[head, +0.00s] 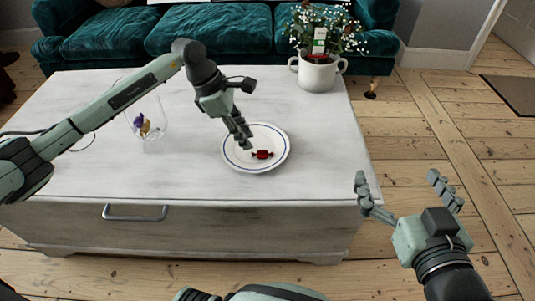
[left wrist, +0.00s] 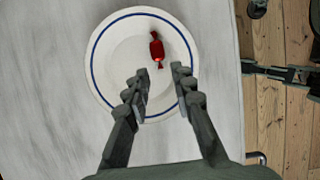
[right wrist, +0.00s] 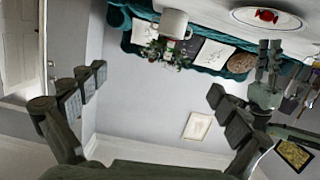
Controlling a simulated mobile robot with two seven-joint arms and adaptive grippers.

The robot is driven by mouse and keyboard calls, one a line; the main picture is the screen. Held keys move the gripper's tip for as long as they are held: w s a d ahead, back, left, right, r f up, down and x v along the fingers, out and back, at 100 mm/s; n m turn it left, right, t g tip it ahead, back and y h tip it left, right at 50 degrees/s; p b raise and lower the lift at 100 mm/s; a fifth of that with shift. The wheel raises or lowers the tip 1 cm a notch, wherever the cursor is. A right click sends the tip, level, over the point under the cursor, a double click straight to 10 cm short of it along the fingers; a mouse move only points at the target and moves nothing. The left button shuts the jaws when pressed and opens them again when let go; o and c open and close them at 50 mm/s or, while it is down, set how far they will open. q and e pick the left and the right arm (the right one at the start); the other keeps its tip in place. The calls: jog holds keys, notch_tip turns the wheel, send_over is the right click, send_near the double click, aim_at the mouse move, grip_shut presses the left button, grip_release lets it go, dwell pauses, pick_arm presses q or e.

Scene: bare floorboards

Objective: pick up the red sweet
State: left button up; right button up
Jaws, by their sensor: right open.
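The red sweet (head: 262,154), in a twisted wrapper, lies on a white plate with a blue ring (head: 270,131) on the table. In the left wrist view the sweet (left wrist: 157,48) lies beyond the fingertips, on the plate (left wrist: 110,60). My left gripper (head: 243,140) is above the plate, just left of the sweet; its fingers are apart with nothing between them in the left wrist view (left wrist: 157,88). My right gripper (head: 405,185) is open and empty, off the table's right front corner. The right wrist view also shows the sweet (right wrist: 267,15).
A clear glass (head: 150,120) with purple and yellow sweets stands left on the pale table (head: 70,100). A white pot with a flowering plant (head: 318,72) stands at the back right. A teal sofa (head: 200,28) is behind. The table's front has a drawer handle (head: 135,217).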

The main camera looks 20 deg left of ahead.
aim_at(257, 152)
pick_arm(q)
jog(key=x, duration=0.5)
jog(key=shift+w+d, duration=0.1)
jog(key=shift+d, duration=0.1)
jog(key=shift+f, duration=0.3)
jog(key=c, duration=0.4)
pick_arm(e)
jog(key=shift+a+r+t+y, duration=0.3)
jog(key=shift+a+r+t, duration=0.15)
jog(key=shift+r, duration=0.4)
pick_arm(q)
jog(key=shift+r, duration=0.1)
